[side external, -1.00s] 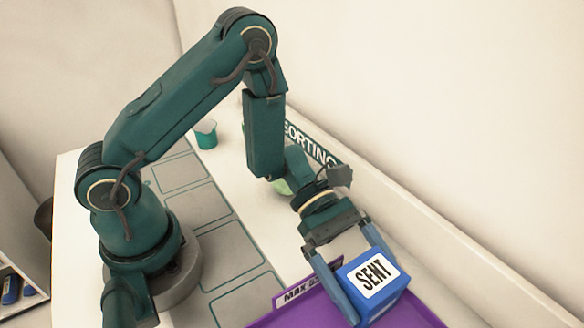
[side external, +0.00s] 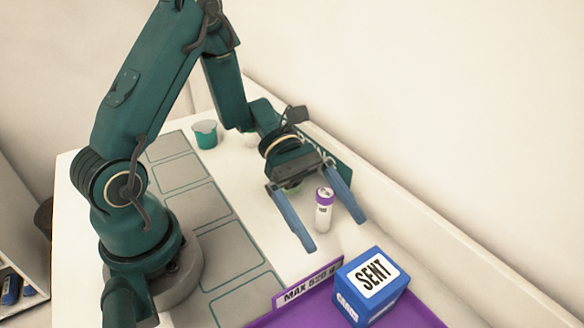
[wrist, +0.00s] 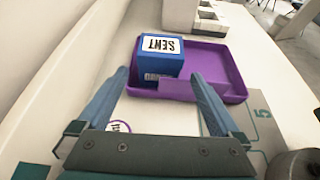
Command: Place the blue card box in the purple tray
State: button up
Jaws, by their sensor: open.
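The blue card box (side external: 370,289) has a white "SENT" label on top and sits upright in the purple tray (side external: 262,322). In the wrist view the box (wrist: 158,62) stands at the left side of the tray (wrist: 235,85), inside its rim. My gripper (side external: 331,236) is open and empty, apart from the box and away from the tray. In the wrist view its two fingers (wrist: 160,82) are spread wide, with the box ahead between them.
A purple-capped white tube (side external: 324,209) stands upright near my gripper's fingers. A teal-filled beaker (side external: 205,135) stands farther back. A wall runs along the right side of the table. Outlined grey mats (side external: 200,205) lie beside my base.

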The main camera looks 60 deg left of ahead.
jog(key=s+a+r+m+t+y, duration=0.5)
jog(key=s+a+r+m+y, duration=0.3)
jog(key=m+y, duration=0.5)
jog(key=m, duration=0.5)
jog(key=shift+s+a+r+t+y, duration=0.2)
jog(key=shift+a+r+t+y, duration=0.05)
jog(key=shift+t+y, duration=0.05)
